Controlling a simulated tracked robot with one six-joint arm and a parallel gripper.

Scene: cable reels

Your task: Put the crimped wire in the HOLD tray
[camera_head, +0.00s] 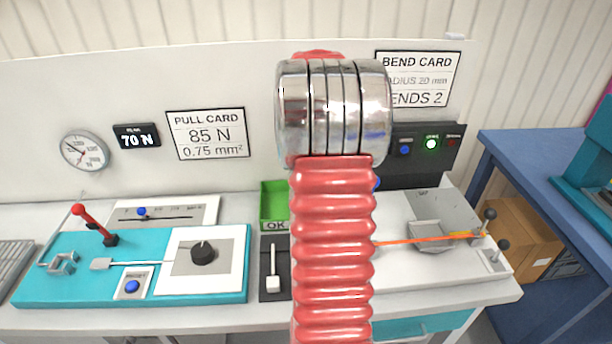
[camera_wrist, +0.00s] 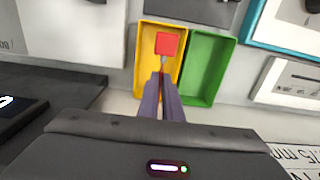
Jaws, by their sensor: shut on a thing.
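In the wrist view, my gripper (camera_wrist: 161,80) has its two dark fingers close together, shut on a small piece with a red block end (camera_wrist: 166,43) and a short grey metal part. It looks like the crimped wire, but little of it shows. It is above the yellow tray (camera_wrist: 144,72); I cannot tell how high. No HOLD label is readable on this tray. The green tray (camera_wrist: 222,72) is beside it. In the head view my arm hides the gripper and yellow tray; the green tray (camera_head: 270,198), marked OK, shows partly.
An orange wire (camera_head: 420,240) runs from behind my arm to the bend station (camera_head: 505,277) at the right. A teal pull station (camera_head: 38,292) with a red lever (camera_head: 91,222) stands at the left. A slider panel (camera_head: 272,260) sits before the trays.

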